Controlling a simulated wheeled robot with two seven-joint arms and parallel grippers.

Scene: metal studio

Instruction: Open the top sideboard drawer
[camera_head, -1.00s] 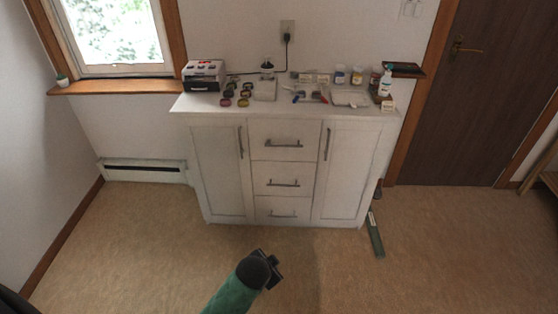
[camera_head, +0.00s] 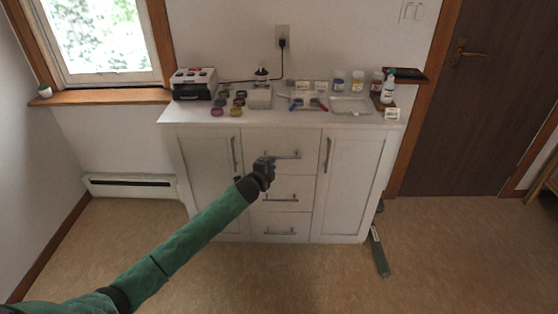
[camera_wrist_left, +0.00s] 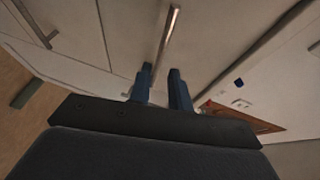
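The white sideboard (camera_head: 208,178) stands against the wall, with three drawers stacked between two doors. The top drawer (camera_head: 300,142) is closed, and its bar handle (camera_head: 289,156) runs across its front. The handle also shows in the left wrist view (camera_wrist_left: 170,35). My left gripper (camera_head: 268,165) is in front of the top drawer, near the left end of the handle. In the left wrist view its two blue fingers (camera_wrist_left: 160,84) are apart, with the handle's near end just beyond the gap between them. Whether they touch it I cannot tell. My right gripper is not in view.
Several jars, small boxes, a tray (camera_head: 352,106) and a pump bottle (camera_head: 388,86) stand on the sideboard top. A green object (camera_head: 379,250) lies on the floor by its right side. The middle drawer handle (camera_head: 281,199) is just below my gripper.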

